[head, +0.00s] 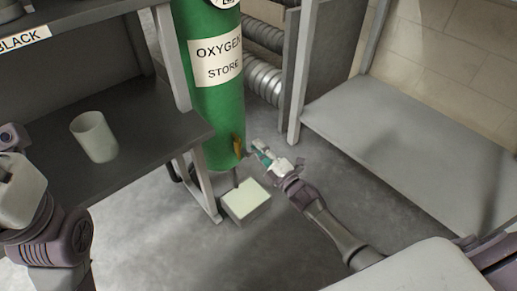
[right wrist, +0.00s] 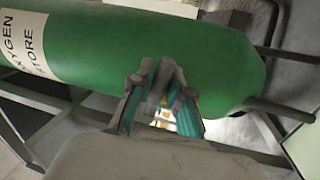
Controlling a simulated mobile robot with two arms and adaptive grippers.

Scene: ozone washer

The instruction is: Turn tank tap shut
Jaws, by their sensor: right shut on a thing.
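The green tank (head: 212,90) with an "OXYGEN STORE" label stands upright between the shelves. It also fills the upper part of the right wrist view (right wrist: 190,50). The tank tap (head: 239,147) shows as a small orange-brown piece low on the tank's right side. My right gripper (head: 259,150) is at the tap, close to the tank wall. In the right wrist view its fingers (right wrist: 160,88) are shut on the tap, which they mostly hide; its exact turn cannot be told. My left arm shows at the left edge, but its gripper is not in view.
A pale-topped box (head: 246,200) sits on the floor below the tank. A whitish cup (head: 94,137) stands on the dark shelf (head: 150,150) at left. A grey bench (head: 400,150) is at right, with ribbed ducts (head: 264,80) behind. Floor in front is clear.

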